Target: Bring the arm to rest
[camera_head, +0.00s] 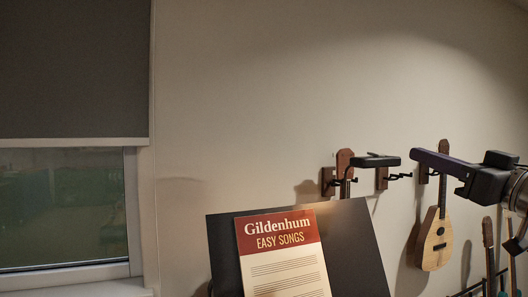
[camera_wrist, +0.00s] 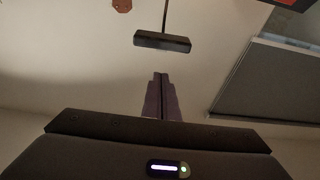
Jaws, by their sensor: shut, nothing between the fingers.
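The lamp (camera_head: 376,160) is a small black bar-shaped head on a thin stem that runs down to the music stand in the head view. The lamp head also shows in the wrist view (camera_wrist: 162,41), ahead of my fingertips. My gripper (camera_head: 414,154) comes in from the right with its purple fingers shut, pointing left at the lamp. In the wrist view the fingers (camera_wrist: 160,78) are together and empty, with a gap between them and the lamp head. I cannot make out the switch on the lamp.
A black music stand (camera_head: 350,250) holds a songbook (camera_head: 283,258) below the lamp. A small guitar (camera_head: 436,240) hangs on the wall behind my gripper, with wall hangers beside it. A window with a dark blind (camera_head: 75,70) is at left. The wall above the lamp is clear.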

